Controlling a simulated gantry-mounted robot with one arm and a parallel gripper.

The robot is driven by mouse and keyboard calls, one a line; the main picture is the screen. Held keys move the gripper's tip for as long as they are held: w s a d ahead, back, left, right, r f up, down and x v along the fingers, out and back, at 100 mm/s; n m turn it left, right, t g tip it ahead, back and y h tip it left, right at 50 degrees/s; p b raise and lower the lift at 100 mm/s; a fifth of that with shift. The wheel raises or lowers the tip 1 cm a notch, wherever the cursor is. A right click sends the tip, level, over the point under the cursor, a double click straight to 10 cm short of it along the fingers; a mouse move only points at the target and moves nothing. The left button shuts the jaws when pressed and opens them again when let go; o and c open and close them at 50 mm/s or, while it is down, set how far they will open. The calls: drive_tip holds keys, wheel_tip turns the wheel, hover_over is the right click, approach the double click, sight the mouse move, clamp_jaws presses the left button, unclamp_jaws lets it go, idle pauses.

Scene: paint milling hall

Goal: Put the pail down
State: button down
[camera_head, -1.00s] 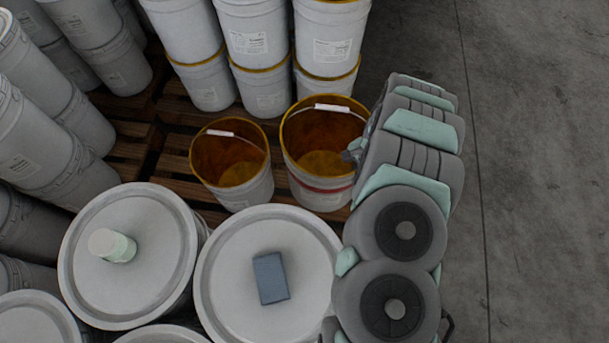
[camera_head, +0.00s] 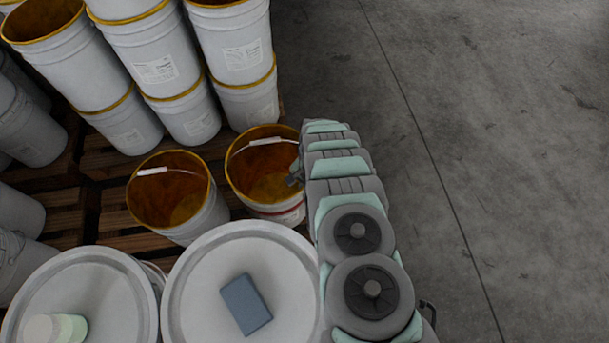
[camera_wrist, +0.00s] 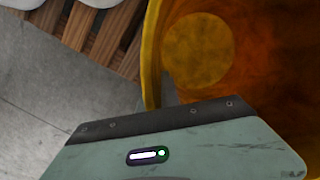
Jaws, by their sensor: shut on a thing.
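A white pail (camera_head: 262,174) with an open top, an orange-brown inside and a red band low on its wall stands upright in the middle of the head view. My gripper (camera_head: 294,178) is at its right rim, shut on it, and partly hidden by my arm. In the wrist view the pail's orange inside (camera_wrist: 250,45) fills the upper right, close to the gripper's body.
A similar open pail (camera_head: 180,200) is just left. Stacked white pails (camera_head: 160,70) stand behind. A lidded drum (camera_head: 200,285) with a blue block (camera_head: 246,304) is in front, and another lid (camera_head: 100,285) holds a pale cup. Wooden pallet slats (camera_head: 112,158) show. Grey floor (camera_head: 480,150) is clear at right.

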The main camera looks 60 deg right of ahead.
drive_tip(key=shift+w+d+f+b, duration=0.15)
drive_tip(key=shift+f+b, duration=0.75)
drive_tip(key=shift+f, duration=1.35)
drive_tip(key=c, duration=1.6)
unclamp_jaws()
drive_tip(key=shift+f, duration=0.15)
drive_tip(key=r+p, duration=0.1)
drive_tip(key=r, duration=0.3)
drive_tip(key=d+r+p, duration=0.1)
drive_tip(key=r, duration=0.3)
drive_tip(key=r+p, duration=0.2)
drive_tip(key=r, duration=0.2)
drive_tip(key=shift+s+d, duration=0.25)
drive_tip(key=shift+d, duration=0.05)
